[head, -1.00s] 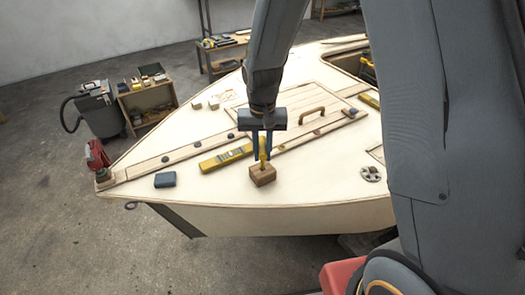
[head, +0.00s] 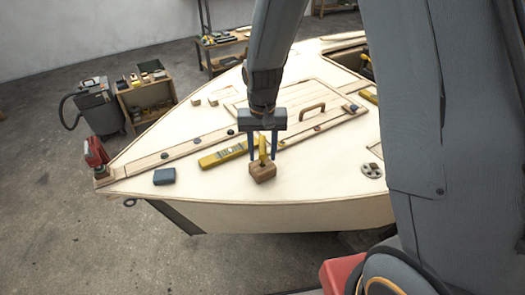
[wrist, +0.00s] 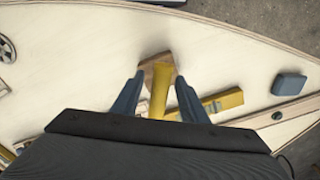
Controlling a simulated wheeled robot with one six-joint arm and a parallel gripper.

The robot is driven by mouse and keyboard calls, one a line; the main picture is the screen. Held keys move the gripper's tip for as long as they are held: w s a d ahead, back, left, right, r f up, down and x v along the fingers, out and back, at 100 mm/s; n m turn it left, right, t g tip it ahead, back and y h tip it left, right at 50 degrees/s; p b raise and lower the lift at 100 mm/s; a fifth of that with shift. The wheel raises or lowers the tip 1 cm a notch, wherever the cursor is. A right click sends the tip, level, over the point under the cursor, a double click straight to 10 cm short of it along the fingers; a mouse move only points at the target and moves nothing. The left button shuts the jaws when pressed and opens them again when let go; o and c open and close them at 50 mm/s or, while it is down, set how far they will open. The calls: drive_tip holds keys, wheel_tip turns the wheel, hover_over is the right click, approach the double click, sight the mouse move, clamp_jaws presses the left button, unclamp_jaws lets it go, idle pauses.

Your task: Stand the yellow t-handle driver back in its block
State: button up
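The yellow t-handle driver (head: 262,147) stands about upright with its lower end at the wooden block (head: 262,173), apparently in it; the hole itself is hidden. The block sits on the pale plywood deck near its front edge. My gripper (head: 263,158) is above the block, fingers spread on either side of the driver with gaps showing. In the wrist view the yellow driver (wrist: 159,92) runs down to the block (wrist: 158,67) between the two open fingers (wrist: 159,80).
A yellow level (head: 223,155) lies just behind and left of the block. A blue box (head: 164,176) is further left, a grey round fitting (head: 372,170) to the right. A raised hatch with a brown handle (head: 305,113) lies behind. The deck's front edge is close.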

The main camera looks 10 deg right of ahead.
drive_tip(key=shift+r+b, duration=0.9)
drive_tip(key=shift+r, duration=3.05)
drive_tip(key=shift+s, duration=0.1)
drive_tip(key=s+d+n+t, duration=0.1)
drive_tip(key=s+d, duration=0.9)
drive_tip(key=s, duration=0.3)
drive_tip(key=shift+d+r, duration=0.15)
